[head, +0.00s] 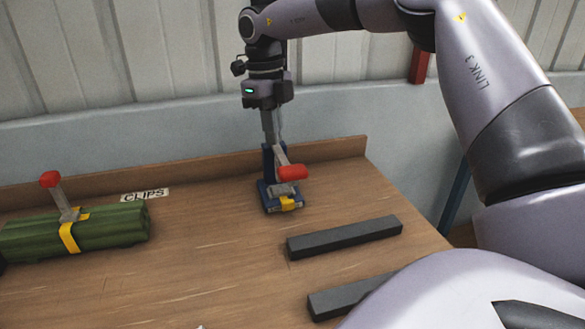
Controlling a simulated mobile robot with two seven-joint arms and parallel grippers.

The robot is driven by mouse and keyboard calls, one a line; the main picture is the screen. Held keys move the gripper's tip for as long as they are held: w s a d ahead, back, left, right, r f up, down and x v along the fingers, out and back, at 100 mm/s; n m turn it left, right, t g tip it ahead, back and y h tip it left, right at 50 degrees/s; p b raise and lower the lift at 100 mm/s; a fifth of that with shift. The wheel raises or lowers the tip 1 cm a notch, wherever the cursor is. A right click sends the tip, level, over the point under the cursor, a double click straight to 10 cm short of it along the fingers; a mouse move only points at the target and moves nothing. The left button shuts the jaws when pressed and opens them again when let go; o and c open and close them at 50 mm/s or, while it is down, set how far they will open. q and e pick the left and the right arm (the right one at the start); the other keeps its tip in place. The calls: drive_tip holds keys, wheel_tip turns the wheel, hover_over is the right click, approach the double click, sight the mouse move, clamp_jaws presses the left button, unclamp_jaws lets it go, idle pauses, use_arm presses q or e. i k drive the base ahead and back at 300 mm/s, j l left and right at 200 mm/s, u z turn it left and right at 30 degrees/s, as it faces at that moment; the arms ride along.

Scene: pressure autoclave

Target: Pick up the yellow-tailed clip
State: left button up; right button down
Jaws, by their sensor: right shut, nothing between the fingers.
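A clip with a blue base, a grey lever, a red grip and a yellow tail (288,203) stands on the wooden bench near its back edge. My right gripper (272,138) points down from above, at the clip's upright blue part. Its fingers are shut with nothing between them. I cannot tell whether the fingertips touch the clip. A second red-handled clip (66,213) with a yellow band sits on a green bundle (118,226) at the left. My left gripper is not in view.
Two dark grey bars (345,238) lie on the bench (210,265) at the right, the nearer one partly behind my arm. A "CLIPS" label (145,195) lies near the back ledge (215,166). The bench middle is clear.

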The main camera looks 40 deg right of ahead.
sight(282, 192)
drive_tip(key=k, duration=1.5)
